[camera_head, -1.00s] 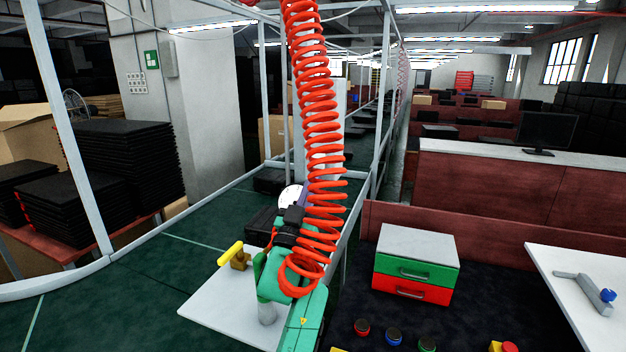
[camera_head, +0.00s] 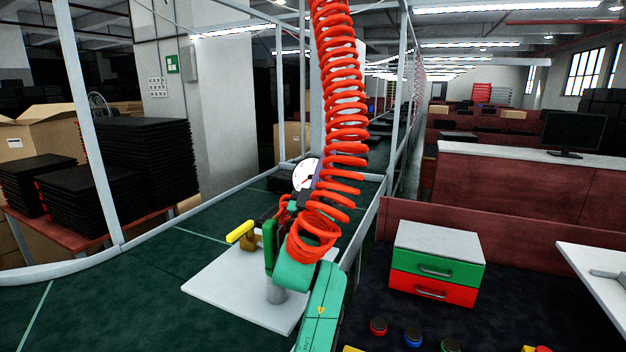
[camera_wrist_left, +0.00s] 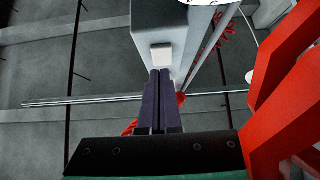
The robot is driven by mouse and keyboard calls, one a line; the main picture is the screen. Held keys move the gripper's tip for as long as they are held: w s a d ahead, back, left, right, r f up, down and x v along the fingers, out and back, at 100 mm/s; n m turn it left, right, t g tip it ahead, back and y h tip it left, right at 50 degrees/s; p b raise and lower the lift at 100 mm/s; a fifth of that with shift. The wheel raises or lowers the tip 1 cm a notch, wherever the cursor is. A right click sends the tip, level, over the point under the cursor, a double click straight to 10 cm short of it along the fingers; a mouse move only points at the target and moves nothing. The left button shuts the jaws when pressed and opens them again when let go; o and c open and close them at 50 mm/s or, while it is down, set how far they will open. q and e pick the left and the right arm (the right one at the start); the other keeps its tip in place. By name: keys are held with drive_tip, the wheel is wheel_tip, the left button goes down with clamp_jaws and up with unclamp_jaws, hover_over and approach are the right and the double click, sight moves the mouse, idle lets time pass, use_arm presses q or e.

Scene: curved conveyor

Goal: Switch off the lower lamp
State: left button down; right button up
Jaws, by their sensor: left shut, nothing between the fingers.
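In the left wrist view, my left gripper (camera_wrist_left: 160,75) is shut and empty, its two dark purple fingers side by side. The fingertips are at the lower edge of a small pale square (camera_wrist_left: 161,55) on a grey box-like post (camera_wrist_left: 158,22); I cannot tell whether they touch it. In the head view, the gripper is mostly hidden behind a red coiled hose (camera_head: 338,110); a bit of purple finger shows beside a white dial (camera_head: 305,175). I cannot make out which lamp is the lower one. My right gripper is in neither view.
A white plate (camera_head: 225,285) with a yellow-handled lever (camera_head: 241,233) lies below my left arm. A drawer box (camera_head: 438,245) with green and red fronts stands to the right. Several push buttons (camera_head: 413,336) sit at the bottom. Metal frame posts (camera_head: 87,120) stand around the conveyor.

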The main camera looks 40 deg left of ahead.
use_arm(q)
drive_tip(key=s+d+b, duration=0.2)
drive_tip(key=s+d, duration=0.1)
drive_tip(key=s, duration=0.6)
drive_tip(key=shift+b, duration=0.35)
